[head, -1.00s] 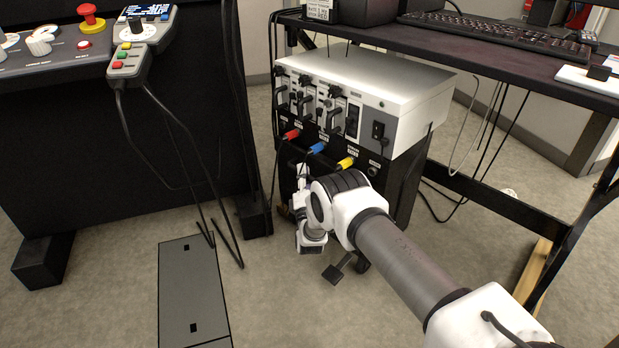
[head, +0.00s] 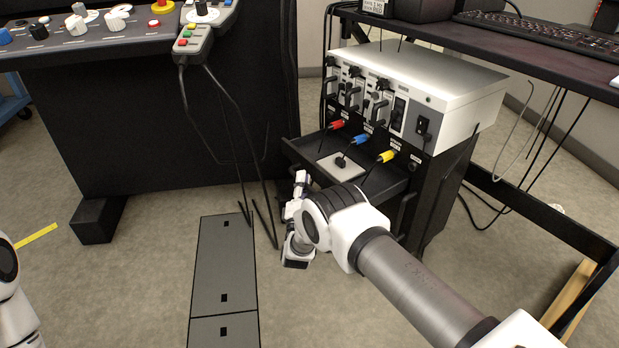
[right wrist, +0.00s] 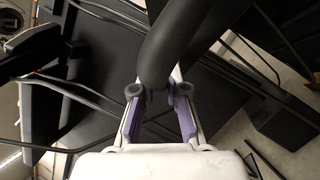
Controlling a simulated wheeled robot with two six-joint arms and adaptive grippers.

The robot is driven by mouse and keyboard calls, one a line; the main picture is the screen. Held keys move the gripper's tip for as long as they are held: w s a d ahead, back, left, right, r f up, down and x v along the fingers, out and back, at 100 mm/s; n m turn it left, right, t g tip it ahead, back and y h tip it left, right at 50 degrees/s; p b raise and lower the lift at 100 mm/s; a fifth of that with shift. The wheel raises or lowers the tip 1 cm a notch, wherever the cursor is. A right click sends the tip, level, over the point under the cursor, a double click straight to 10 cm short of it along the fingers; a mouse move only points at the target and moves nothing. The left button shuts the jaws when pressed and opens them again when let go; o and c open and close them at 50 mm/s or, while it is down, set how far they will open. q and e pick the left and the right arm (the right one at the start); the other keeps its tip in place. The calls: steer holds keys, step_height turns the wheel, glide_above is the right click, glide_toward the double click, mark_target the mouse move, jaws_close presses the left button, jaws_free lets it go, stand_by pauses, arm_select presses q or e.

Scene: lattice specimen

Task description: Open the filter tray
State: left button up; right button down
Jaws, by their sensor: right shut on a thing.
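The black filter tray (head: 384,180) stands pulled out from the front of the dark cabinet under the white-topped unit. A light grey square filter plate (head: 340,168) lies in it. My right gripper (head: 300,186) is at the tray's front, left of my forearm, which covers part of the tray front. In the right wrist view my right gripper (right wrist: 159,92) is shut on a thick black curved handle (right wrist: 172,48), which lies between its purple-padded fingers. My left gripper is out of view; only part of my left arm shows at the lower left edge.
Red, blue and yellow plugs (head: 361,140) with cables hang above the tray. A black console (head: 180,130) with hanging cables stands to the left. A grey floor plate (head: 224,270) lies in front. Open floor is left of my right gripper.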

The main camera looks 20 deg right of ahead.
steer(key=c, duration=1.4)
jaws_free()
steer(key=shift+c, duration=0.2)
steer(key=v, duration=1.2)
